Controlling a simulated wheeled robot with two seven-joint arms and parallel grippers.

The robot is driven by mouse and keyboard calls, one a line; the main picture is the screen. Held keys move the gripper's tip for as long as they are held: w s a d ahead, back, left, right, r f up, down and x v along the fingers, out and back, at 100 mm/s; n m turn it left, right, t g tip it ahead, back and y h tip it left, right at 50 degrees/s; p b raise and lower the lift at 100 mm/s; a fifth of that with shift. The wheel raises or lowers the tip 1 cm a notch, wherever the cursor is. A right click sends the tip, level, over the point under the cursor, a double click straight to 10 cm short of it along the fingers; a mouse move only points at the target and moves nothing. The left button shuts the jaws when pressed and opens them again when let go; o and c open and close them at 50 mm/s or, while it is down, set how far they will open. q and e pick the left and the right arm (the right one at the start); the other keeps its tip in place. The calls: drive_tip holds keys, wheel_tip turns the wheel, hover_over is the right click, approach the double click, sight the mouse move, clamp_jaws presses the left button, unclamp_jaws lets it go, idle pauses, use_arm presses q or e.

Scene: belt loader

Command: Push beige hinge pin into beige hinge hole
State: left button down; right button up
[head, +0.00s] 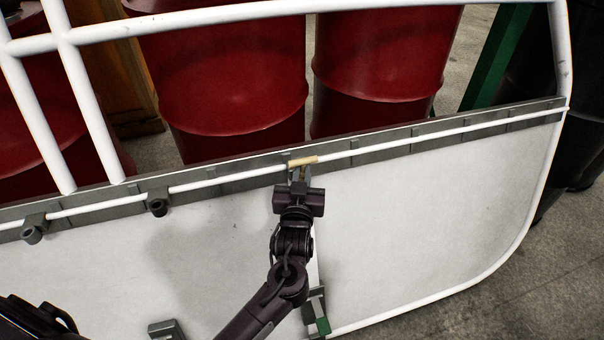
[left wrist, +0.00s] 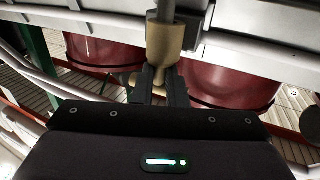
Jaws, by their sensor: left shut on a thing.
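The beige hinge pin (head: 303,161) shows as a short beige cylinder in line with the long white rod along the panel's upper edge. My left gripper (head: 299,176) is shut on it from below. In the left wrist view the beige part (left wrist: 165,40) is a thick collar narrowing toward the fingers of my left gripper (left wrist: 160,84), with a grey rod (left wrist: 161,10) at its far end. A dark bracket stands close beside it. I cannot make out the beige hinge hole separately, nor how deep the pin sits. My right gripper is not in view.
The white panel (head: 420,215) has a white tubular frame and a grey edge strip (head: 230,172). Dark brackets (head: 158,206) sit on the rod to the left. Red drums (head: 222,75) stand behind the panel. A green-tipped latch (head: 322,325) is near the bottom.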

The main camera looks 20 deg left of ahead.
use_arm(q)
drive_tip(key=shift+s+d+f, duration=0.1)
drive_tip(key=shift+f, duration=0.35)
drive_tip(key=c, duration=1.4)
unclamp_jaws()
drive_tip(key=shift+v, duration=3.8)
